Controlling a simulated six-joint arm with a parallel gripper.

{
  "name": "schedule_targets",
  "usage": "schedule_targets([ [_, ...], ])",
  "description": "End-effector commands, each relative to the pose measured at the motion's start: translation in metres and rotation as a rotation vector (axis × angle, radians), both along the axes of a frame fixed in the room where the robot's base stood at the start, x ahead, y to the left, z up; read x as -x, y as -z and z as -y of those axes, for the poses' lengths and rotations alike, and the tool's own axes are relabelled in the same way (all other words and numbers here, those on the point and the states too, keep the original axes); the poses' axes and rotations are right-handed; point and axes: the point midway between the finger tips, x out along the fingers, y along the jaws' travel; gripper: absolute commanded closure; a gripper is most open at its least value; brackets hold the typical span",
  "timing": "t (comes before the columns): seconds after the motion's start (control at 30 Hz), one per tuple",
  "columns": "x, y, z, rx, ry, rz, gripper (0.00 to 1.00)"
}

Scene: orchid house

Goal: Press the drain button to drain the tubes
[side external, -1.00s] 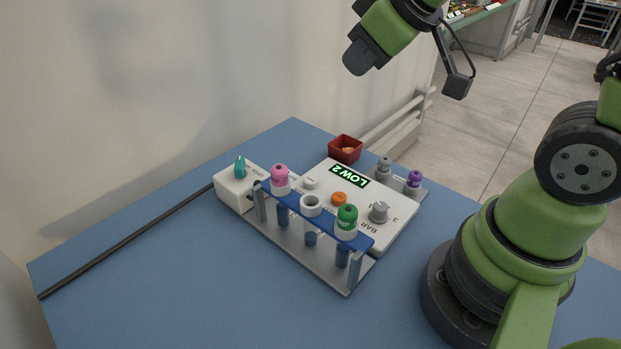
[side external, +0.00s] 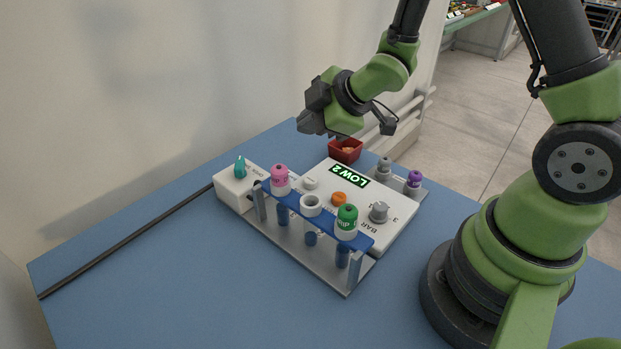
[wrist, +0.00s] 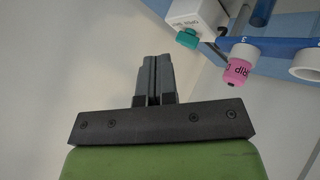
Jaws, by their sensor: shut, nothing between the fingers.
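The control box (side external: 397,229) is pale grey with a "LOW 2" display (side external: 348,176), an orange button (side external: 339,198), a white button (side external: 311,183) and a grey knob (side external: 379,211). I cannot read which button is the drain button. The blue tube rack (side external: 328,226) holds tubes, with a pink cap (side external: 279,174), a white ring (side external: 311,204) and a green cap (side external: 347,215). The pink cap also shows in the wrist view (wrist: 238,68). My gripper (side external: 305,128) is shut and empty, above and behind the box; it also shows in the wrist view (wrist: 154,62).
A white box with a teal switch (side external: 240,166) stands at the rack's left end. A red bin (side external: 345,150) sits behind the control box. Grey (side external: 384,164) and purple (side external: 414,178) capped items stand at the right. The blue table (side external: 180,270) is clear in front; a wall rises behind.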

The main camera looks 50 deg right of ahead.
Motion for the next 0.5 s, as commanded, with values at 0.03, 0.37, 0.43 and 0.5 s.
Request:
schedule_targets([
  [0.03, 0.000, 0.000, 0.000, 0.000, 0.000, 0.000, 1.00],
  [0.37, 0.001, 0.024, 0.000, -0.003, 0.001, -0.007, 1.00],
  [0.43, 0.001, 0.035, 0.000, -0.002, 0.001, -0.008, 1.00],
  [0.5, 0.001, 0.045, 0.000, -0.002, 0.002, -0.008, 1.00],
])
